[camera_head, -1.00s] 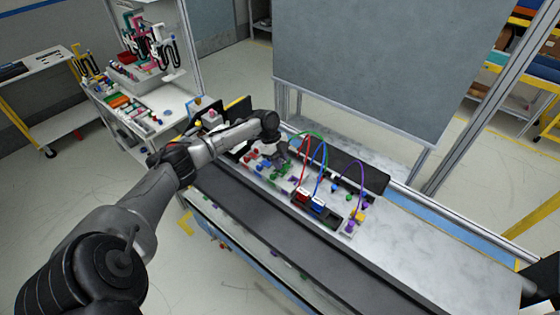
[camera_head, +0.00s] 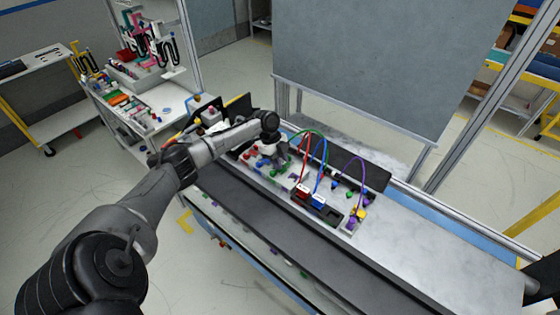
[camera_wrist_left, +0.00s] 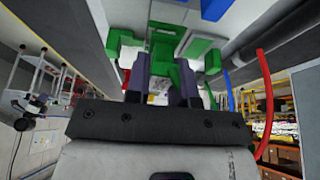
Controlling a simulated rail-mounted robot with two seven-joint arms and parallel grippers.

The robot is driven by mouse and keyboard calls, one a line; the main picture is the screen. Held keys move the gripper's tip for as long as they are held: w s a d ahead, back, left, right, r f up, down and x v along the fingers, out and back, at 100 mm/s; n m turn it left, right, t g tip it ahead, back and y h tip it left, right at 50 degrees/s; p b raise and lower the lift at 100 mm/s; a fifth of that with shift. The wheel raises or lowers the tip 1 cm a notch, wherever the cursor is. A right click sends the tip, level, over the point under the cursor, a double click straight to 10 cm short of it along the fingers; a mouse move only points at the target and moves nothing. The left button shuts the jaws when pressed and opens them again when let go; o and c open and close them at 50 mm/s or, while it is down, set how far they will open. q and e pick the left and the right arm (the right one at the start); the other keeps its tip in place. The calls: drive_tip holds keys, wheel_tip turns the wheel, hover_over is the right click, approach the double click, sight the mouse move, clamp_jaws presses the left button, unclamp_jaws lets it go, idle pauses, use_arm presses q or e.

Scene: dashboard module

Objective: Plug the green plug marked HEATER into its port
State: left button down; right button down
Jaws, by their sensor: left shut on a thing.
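My left gripper (camera_head: 274,158) is low over the left part of the light board, shut on a green plug. In the left wrist view the green plug (camera_wrist_left: 165,55) sits between the dark fingers of the gripper (camera_wrist_left: 163,82). Other green blocks (camera_wrist_left: 122,44) show around it, and I cannot tell which touch it. A green cable (camera_head: 308,132) arches from the gripper area to the back of the board. The HEATER marking is not legible. A dark port block (camera_head: 325,210) holds a red plug (camera_head: 302,190) and a blue plug (camera_head: 318,201); dark openings show beside them.
Red pieces (camera_head: 250,156) stand left of the gripper. Red, blue and purple cables (camera_head: 362,172) arch over the board right of it. A yellow piece (camera_head: 360,213) is near the board's right end. The table (camera_head: 430,260) is clear to the right.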

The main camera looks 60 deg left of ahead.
use_arm(q)
drive_tip(key=c, duration=0.9)
unclamp_jaws()
drive_tip(key=shift+f, duration=0.1)
drive_tip(key=b+v, duration=0.1)
drive_tip(key=v, duration=1.2)
drive_tip(key=shift+r+b, duration=0.4)
drive_tip(key=shift+a, duration=0.15)
drive_tip(key=shift+c, duration=0.4)
